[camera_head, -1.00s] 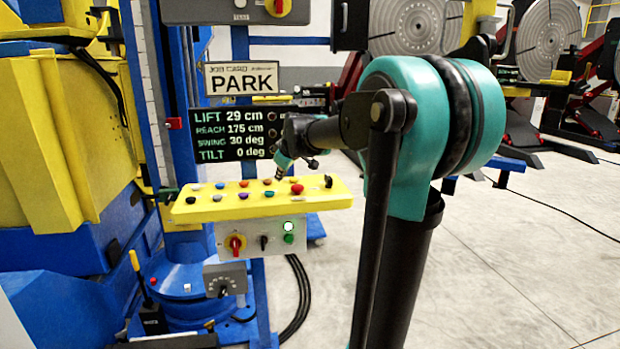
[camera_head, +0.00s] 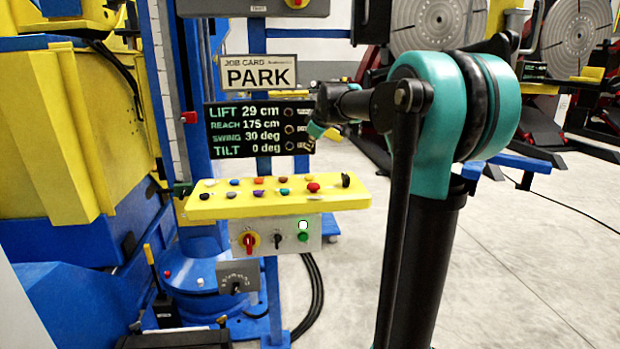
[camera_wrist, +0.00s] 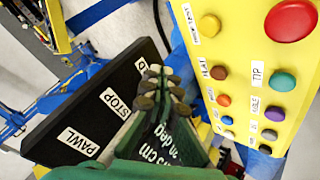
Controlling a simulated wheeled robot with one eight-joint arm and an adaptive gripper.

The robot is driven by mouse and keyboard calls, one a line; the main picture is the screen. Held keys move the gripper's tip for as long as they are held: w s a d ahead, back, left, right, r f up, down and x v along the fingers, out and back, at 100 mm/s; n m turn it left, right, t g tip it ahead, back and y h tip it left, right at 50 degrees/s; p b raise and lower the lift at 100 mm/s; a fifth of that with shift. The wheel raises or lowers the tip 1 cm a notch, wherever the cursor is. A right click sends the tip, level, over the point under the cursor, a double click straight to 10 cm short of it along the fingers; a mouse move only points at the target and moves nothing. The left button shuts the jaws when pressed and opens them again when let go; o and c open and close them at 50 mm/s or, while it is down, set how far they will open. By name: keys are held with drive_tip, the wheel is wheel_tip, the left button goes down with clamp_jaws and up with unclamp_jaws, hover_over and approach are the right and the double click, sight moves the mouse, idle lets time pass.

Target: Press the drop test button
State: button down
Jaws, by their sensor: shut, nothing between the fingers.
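A yellow sloped console (camera_head: 230,207) carries several coloured buttons, with a large red one (camera_head: 313,187) towards the right. In the wrist view the console (camera_wrist: 233,62) fills the right side, with the big red button (camera_wrist: 291,20), a yellow one (camera_wrist: 209,26) and a teal one (camera_wrist: 282,80). My gripper (camera_head: 308,146) is shut and empty, above the console by the display's right edge. In the wrist view my gripper (camera_wrist: 163,90) is centred, apart from the console's buttons.
A black display (camera_head: 235,130) shows lift, reach, swing and tilt. A black plate (camera_wrist: 95,120) labelled PAWL and STOP lies left of my gripper. A grey box (camera_head: 262,236) with a red knob hangs below the console. Open floor lies right.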

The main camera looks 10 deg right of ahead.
sight(310, 177)
drive_tip(key=shift+f, duration=4.2)
drive_tip(key=shift+f, duration=0.15)
drive_tip(key=shift+f, duration=0.3)
drive_tip(key=shift+f, duration=0.45)
drive_tip(key=shift+r, duration=0.9)
drive_tip(key=shift+r, duration=0.15)
drive_tip(key=shift+r, duration=2.35)
